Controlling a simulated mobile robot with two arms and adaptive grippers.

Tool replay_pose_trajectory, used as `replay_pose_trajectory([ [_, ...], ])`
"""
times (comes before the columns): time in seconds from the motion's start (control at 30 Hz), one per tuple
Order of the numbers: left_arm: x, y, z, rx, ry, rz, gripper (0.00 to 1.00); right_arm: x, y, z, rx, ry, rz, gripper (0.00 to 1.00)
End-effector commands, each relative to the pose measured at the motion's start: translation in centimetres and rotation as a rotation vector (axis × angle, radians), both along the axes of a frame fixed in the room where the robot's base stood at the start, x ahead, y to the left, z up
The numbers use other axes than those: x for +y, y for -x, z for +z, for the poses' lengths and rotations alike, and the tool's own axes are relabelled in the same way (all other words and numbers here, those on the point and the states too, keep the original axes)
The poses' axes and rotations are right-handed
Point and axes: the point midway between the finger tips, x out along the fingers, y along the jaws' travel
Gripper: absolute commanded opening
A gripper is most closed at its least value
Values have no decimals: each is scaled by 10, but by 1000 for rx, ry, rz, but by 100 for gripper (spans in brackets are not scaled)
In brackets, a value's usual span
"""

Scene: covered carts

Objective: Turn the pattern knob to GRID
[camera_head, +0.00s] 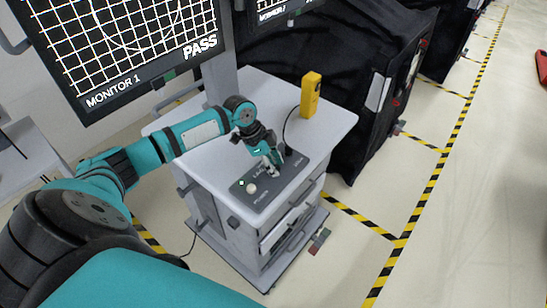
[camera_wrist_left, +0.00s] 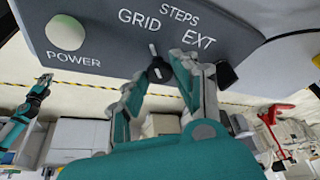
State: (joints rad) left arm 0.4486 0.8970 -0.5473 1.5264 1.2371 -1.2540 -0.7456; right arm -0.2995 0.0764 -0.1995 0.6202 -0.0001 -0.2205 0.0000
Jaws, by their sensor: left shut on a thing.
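The dark control panel (camera_head: 285,183) is on top of a grey cart. In the left wrist view the panel (camera_wrist_left: 100,20) reads POWER, GRID, STEPS and EXT. The small black pattern knob (camera_wrist_left: 159,72) sits below those words; its pale mark points up and slightly left, toward GRID. My left gripper (camera_wrist_left: 160,75) has its fingers on either side of the knob, shut on it. In the head view the left gripper (camera_head: 272,160) covers the knob. Monitor 1 (camera_head: 125,40) shows a white grid with a circle and PASS. My right gripper cannot be made out clearly.
A round pale POWER button (camera_wrist_left: 66,32) is left of the knob. A yellow device (camera_head: 310,95) with a cable stands at the cart's back. Black-covered carts (camera_head: 350,60) stand behind. Striped tape (camera_head: 445,150) marks the open floor at right. A teal arm (camera_wrist_left: 22,115) shows at left.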

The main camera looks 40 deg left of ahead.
Motion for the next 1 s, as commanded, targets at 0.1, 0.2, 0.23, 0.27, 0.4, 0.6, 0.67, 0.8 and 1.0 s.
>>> replay_pose_trajectory([
  [0.1,0,0,4,-1,0,59,0,-1,1,11,1,0,1,0],
  [0.2,0,0,3,-3,0,98,0,-1,1,15,2,1,1,0],
  [0.23,0,0,3,-3,0,106,0,-2,1,16,2,1,1,0],
  [0.27,0,0,3,-2,-1,115,0,-2,1,17,2,3,2,0],
  [0.4,0,0,2,-2,-2,140,0,-3,1,19,1,4,3,0],
  [0.6,0,0,1,-4,0,150,0,-4,1,19,1,5,3,0],
  [0.67,0,0,1,-4,0,150,0,-4,1,19,1,5,3,0],
  [0.8,0,0,1,-4,0,150,0,-4,1,19,1,5,3,0],
  [1.0,0,0,1,-3,-1,148,50,-4,1,19,1,5,3,0],
])
